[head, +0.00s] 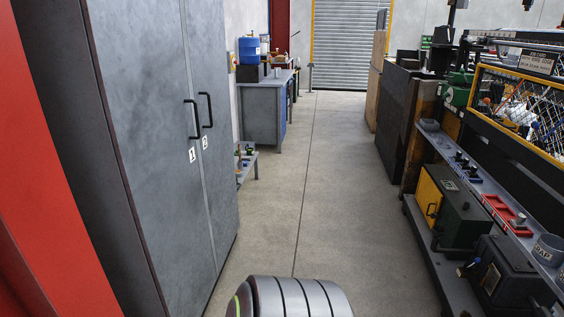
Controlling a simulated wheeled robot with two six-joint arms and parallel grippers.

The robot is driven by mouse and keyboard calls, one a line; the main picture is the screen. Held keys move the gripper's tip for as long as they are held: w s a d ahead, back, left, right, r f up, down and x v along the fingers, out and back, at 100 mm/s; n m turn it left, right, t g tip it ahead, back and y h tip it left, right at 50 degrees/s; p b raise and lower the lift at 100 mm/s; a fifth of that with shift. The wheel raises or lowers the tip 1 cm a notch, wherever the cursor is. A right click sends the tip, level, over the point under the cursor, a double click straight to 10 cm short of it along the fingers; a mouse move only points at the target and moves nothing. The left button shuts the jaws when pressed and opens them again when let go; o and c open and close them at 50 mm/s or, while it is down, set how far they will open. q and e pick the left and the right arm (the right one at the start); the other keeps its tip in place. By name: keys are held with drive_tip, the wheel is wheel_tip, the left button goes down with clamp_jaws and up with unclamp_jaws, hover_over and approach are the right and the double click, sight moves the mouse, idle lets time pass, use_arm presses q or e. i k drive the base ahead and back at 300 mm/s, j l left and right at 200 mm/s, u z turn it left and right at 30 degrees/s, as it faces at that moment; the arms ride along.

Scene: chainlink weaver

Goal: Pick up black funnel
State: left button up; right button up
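I cannot pick out a black funnel in the head view. Several small dark objects (461,163) stand on the long narrow shelf at the right, too small to name. More dark shapes stand on the far bench and machines, also unclear. Neither of my grippers is in view. A rounded grey part with black bands at the bottom centre seems to be mine.
A tall grey cabinet (150,130) with shut doors lines the left. A grey workbench (262,113) with a blue container (249,50) stands beyond. At right are a red tray (507,214) and a grey cup (548,250). The concrete aisle (335,190) is clear to the roller shutter (347,45).

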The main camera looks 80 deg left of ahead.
sight(438, 231)
drive_tip(key=u, duration=3.05)
drive_tip(key=z, duration=1.85)
drive_tip(key=i+j+z, duration=0.6)
drive_tip(key=z, duration=0.2)
drive_tip(key=i+j+z, duration=0.15)
drive_tip(key=j+z, duration=0.25)
drive_tip(key=j, duration=0.2)
drive_tip(key=i+j, duration=0.15)
drive_tip(key=j, duration=0.3)
drive_tip(key=i+j+z, duration=0.15)
drive_tip(key=j, duration=0.35)
drive_tip(key=i+j, duration=0.1)
drive_tip(key=j, duration=0.4)
drive_tip(key=i+j+z, duration=0.15)
drive_tip(key=j, duration=0.8)
drive_tip(key=i+z, duration=0.05)
